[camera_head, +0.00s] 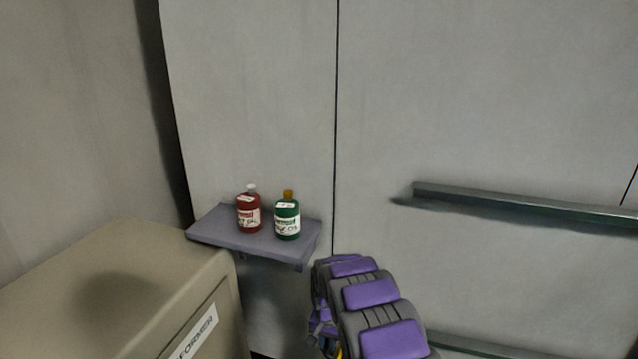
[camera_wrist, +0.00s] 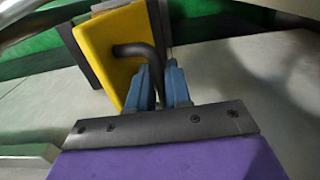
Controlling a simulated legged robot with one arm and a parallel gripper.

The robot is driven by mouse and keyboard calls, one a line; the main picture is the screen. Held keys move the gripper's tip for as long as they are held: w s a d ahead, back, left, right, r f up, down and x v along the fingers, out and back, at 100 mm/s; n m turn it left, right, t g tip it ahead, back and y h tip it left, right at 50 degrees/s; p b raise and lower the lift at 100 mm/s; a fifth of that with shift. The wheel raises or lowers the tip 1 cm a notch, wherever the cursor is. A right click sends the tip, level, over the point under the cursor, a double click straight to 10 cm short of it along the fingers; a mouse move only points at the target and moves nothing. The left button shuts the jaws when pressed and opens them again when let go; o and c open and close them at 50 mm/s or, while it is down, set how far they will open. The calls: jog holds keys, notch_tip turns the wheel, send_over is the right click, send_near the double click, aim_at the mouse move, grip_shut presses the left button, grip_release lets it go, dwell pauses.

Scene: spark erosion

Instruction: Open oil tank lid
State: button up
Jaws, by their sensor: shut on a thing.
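In the wrist view, a yellow panel (camera_wrist: 106,48), which I take to be the oil tank lid, stands tilted with a bent dark handle (camera_wrist: 133,50) on it. My gripper (camera_wrist: 158,82) has its two blue fingers closed around the lower end of that handle. The fingers hide part of the handle. In the head view my purple and grey arm reaches down at the lower middle. My gripper and the lid are hidden there, apart from a small bit of yellow at the bottom edge.
A small grey shelf (camera_head: 260,246) on the wall holds a red bottle (camera_head: 249,214) and a green bottle (camera_head: 287,219). A beige box labelled "FORMER" (camera_head: 110,285) stands at lower left. A dark rail (camera_head: 520,204) runs along the wall at right. Green surfaces (camera_wrist: 40,58) lie behind the lid.

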jog(key=shift+w+a, duration=0.1)
jog(key=shift+a, duration=0.25)
jog(key=shift+w+a+f, duration=0.15)
jog(key=shift+w+a, duration=0.05)
jog(key=shift+a, duration=0.35)
jog(key=shift+w+a+f, duration=0.15)
jog(key=shift+w+a, duration=0.05)
jog(key=shift+a, duration=0.35)
jog(key=o, duration=0.6)
